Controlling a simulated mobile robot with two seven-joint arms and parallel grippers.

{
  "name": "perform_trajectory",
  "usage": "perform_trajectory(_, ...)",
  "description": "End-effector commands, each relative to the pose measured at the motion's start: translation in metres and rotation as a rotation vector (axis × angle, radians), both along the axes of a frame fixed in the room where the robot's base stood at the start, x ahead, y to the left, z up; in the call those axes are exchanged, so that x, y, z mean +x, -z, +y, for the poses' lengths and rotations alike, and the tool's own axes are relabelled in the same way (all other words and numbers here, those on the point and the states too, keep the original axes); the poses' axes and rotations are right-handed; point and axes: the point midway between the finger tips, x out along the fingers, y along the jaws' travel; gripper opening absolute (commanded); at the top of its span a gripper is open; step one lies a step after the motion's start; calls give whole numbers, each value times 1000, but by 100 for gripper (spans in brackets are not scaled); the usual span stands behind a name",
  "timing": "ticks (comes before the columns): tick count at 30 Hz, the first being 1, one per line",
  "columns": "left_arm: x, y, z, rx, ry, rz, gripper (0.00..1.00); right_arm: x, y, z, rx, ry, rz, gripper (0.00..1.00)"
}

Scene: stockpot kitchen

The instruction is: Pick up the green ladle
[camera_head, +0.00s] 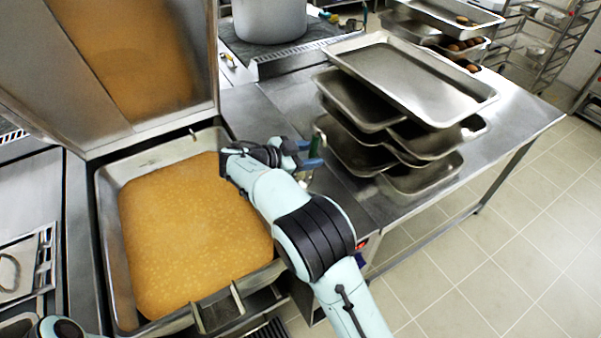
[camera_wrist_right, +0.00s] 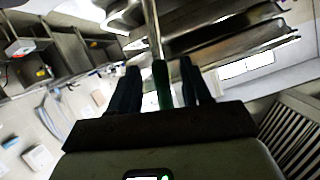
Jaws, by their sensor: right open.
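The green ladle shows as a green handle (camera_wrist_right: 161,85) with a pale metal shaft in the right wrist view. In the head view, only a small green part (camera_head: 318,137) shows beside my right gripper (camera_head: 317,153). My right gripper is open, and in the wrist view its two dark fingers (camera_wrist_right: 160,72) stand on either side of the handle. A gap shows on both sides, so the handle looks unclamped. The ladle's bowl is hidden or cannot be made out. Only a bit of my left arm shows at the bottom left, without its gripper.
A large open pan (camera_head: 107,235) of orange-brown food lies left of my right arm, with its lid (camera_head: 207,60) raised. Stacked steel trays (camera_head: 420,85) stand close right of the gripper on a steel table (camera_head: 530,110). A stockpot (camera_head: 268,20) stands behind.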

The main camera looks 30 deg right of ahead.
Motion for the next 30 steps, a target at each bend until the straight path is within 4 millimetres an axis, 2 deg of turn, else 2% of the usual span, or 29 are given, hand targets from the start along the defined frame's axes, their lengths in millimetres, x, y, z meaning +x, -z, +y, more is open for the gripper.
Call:
perform_trajectory(4,4,-4,0,0,1,-5,43,2,4,-13,-1,0,1,48)
perform_trajectory(11,3,-3,0,0,0,-3,43,2,6,-14,0,-1,1,48)
perform_trajectory(14,3,-3,0,0,0,-3,43,2,6,-13,0,-1,1,19)
perform_trajectory(15,3,-3,0,0,0,-3,43,2,6,-13,0,-1,1,6)
perform_trajectory(16,3,-3,0,0,0,-3,43,2,6,-13,0,-1,1,0)
perform_trajectory(30,3,-3,0,0,0,-3,43,2,6,-13,1,-1,0,0)
